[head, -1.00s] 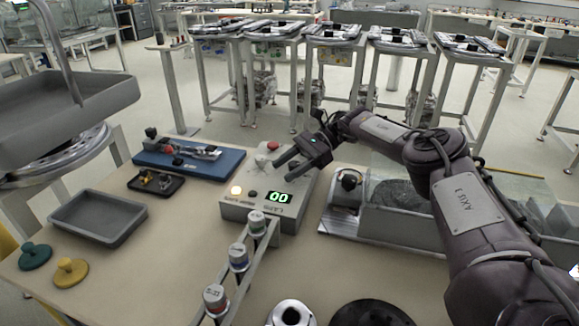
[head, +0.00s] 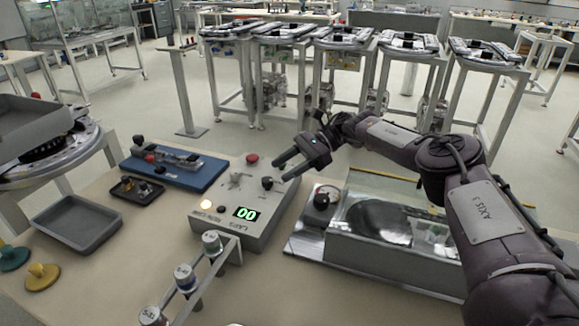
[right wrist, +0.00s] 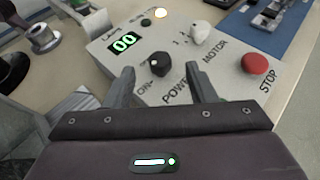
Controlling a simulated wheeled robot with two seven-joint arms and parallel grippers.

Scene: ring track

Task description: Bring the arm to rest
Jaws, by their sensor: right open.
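My right arm comes in from the right in the head view. Its gripper (head: 283,170) is open and empty, above the right side of a grey control box (head: 238,212). In the right wrist view the two fingers (right wrist: 162,82) point at the box, apart, with a black power knob (right wrist: 160,64) between and beyond them. I cannot tell whether a finger touches the box. My left gripper is not in view.
A metal machine with a clear cover (head: 385,225) stands right of the box, under my arm. A rack of labelled cylinders (head: 186,278) is in front. A grey tray (head: 77,222), small black tray (head: 137,189) and blue board (head: 174,165) lie left.

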